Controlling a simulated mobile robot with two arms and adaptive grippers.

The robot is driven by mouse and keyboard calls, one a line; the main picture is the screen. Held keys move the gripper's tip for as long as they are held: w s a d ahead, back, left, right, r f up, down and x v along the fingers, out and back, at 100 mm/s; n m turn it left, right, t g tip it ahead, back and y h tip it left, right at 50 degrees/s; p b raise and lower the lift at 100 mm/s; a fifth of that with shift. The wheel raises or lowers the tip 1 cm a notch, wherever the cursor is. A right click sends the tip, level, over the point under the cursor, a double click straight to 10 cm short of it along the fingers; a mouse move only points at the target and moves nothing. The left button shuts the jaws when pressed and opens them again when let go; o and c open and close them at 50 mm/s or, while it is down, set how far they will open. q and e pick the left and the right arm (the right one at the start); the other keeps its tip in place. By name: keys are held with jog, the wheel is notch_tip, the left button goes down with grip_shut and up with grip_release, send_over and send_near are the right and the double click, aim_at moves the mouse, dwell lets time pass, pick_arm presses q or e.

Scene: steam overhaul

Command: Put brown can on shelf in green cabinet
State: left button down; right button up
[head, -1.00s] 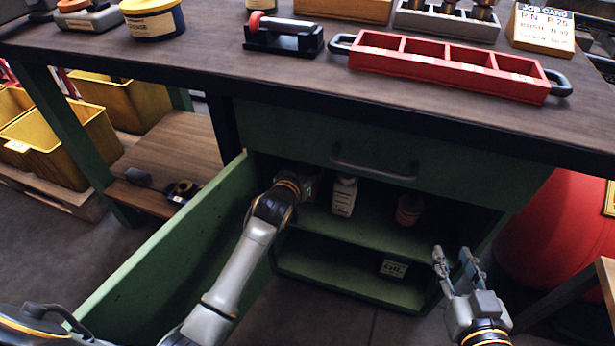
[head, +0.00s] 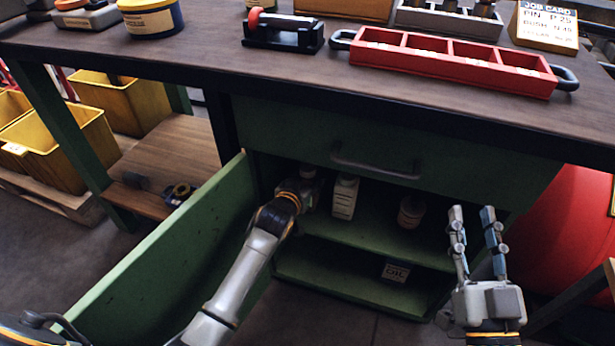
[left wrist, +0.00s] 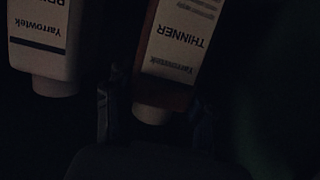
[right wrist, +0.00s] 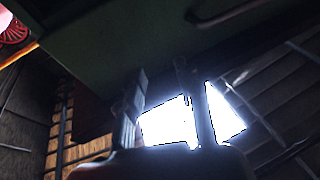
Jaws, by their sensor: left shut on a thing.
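My left gripper (head: 304,188) reaches inside the green cabinet (head: 350,130), at the left of its upper shelf (head: 370,232). It is shut on a brown can (left wrist: 172,92) with a white THINNER label, which appears inverted in the dark left wrist view. In the head view only a small part of this can (head: 308,171) shows behind the gripper; whether its base touches the shelf is hidden. My right gripper (head: 473,212) is open and empty, in front of the cabinet's right side.
A white bottle (head: 345,197) stands close to the right of the held can. A reddish-brown bottle (head: 411,212) stands further right, with free shelf between. An oil container (head: 396,271) sits below. The open cabinet door (head: 160,255) stands left of my left arm.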

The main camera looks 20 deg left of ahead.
pick_arm(q)
jog(key=shift+c, duration=2.4)
grip_release()
pick_arm(e)
jog(key=shift+r, duration=0.1)
pick_arm(q)
jog(key=shift+s+r, duration=0.1)
jog(key=s+d+r+m+g+p, duration=0.1)
jog(key=s+r+g+p, duration=0.1)
jog(key=s, duration=1.2)
jog(key=s+d+r+m+g+h+p, duration=0.1)
jog(key=s+r+g+p, duration=0.1)
jog(key=s, duration=1.2)
jog(key=shift+s+r+g, duration=0.25)
jog(key=shift+r+g, duration=0.05)
jog(key=shift+r, duration=0.55)
pick_arm(e)
jog(key=s+d+f+g+h, duration=0.1)
jog(key=s+d+f+g, duration=0.1)
jog(key=f+g, duration=0.3)
jog(key=s+d+f+g+h, duration=0.1)
jog(key=s+f+g+h, duration=0.1)
jog(key=f+g, duration=0.4)
notch_tip(320, 180, down, 6)
jog(key=shift+s+d+r, duration=0.25)
jog(key=shift+s+d, duration=0.15)
jog(key=shift+s, duration=0.15)
pick_arm(q)
jog(key=shift+d, duration=0.1)
